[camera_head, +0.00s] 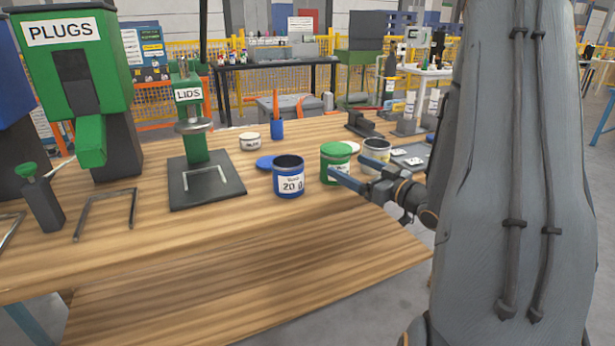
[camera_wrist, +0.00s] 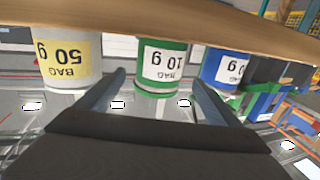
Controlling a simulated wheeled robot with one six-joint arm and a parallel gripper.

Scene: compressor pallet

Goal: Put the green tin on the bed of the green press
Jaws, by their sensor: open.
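The green tin (camera_head: 335,154) with a green lid stands upright on the wooden bench. In the wrist view, which is upside down, the green tin (camera_wrist: 161,58) shows a "10 g" label between my two fingers. My gripper (camera_head: 347,167) is open beside it, one finger crossing the tin's front in the head view. The fingers also show in the wrist view (camera_wrist: 160,80); I cannot tell whether they touch the tin. The green press (camera_head: 196,145) marked LIDS stands left of the tins. Its dark flat bed (camera_head: 185,192) carries a pale U-shaped outline and is otherwise bare.
A blue tin (camera_head: 288,180) marked "20 g" stands left of the green tin, a yellow-labelled tin (camera_head: 377,152) to its right. A blue lid (camera_head: 265,162) and white tin (camera_head: 250,141) lie behind. A larger green PLUGS machine (camera_head: 75,60) stands far left. The bench front is clear.

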